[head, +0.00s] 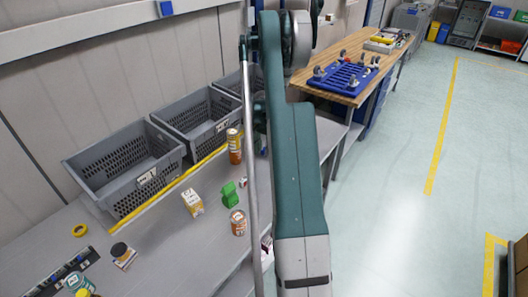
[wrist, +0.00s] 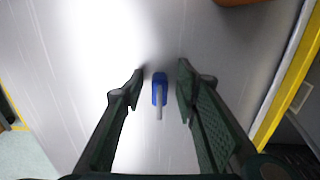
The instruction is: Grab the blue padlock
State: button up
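The blue padlock (wrist: 159,88) lies on the grey tabletop (wrist: 225,50) in the wrist view, with its pale shackle pointing toward the bottom of the picture. My gripper (wrist: 161,71) is open, with one dark finger on each side of the padlock. Gaps show between the padlock and both fingers. How far the fingertips are above the table is hard to tell. In the head view my green arm hides the gripper, and I cannot make out the padlock there.
Grey crates (head: 115,160) stand along the wall behind a yellow strip (head: 168,187). A carton (head: 192,203), a green object (head: 229,195) and cans (head: 238,223) stand on the table left of my arm. An orange-brown object (wrist: 238,2) is at the wrist view's top edge.

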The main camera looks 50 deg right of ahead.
jog(key=shift+c, duration=0.5)
grip_shut()
jog(key=shift+r, duration=4.95)
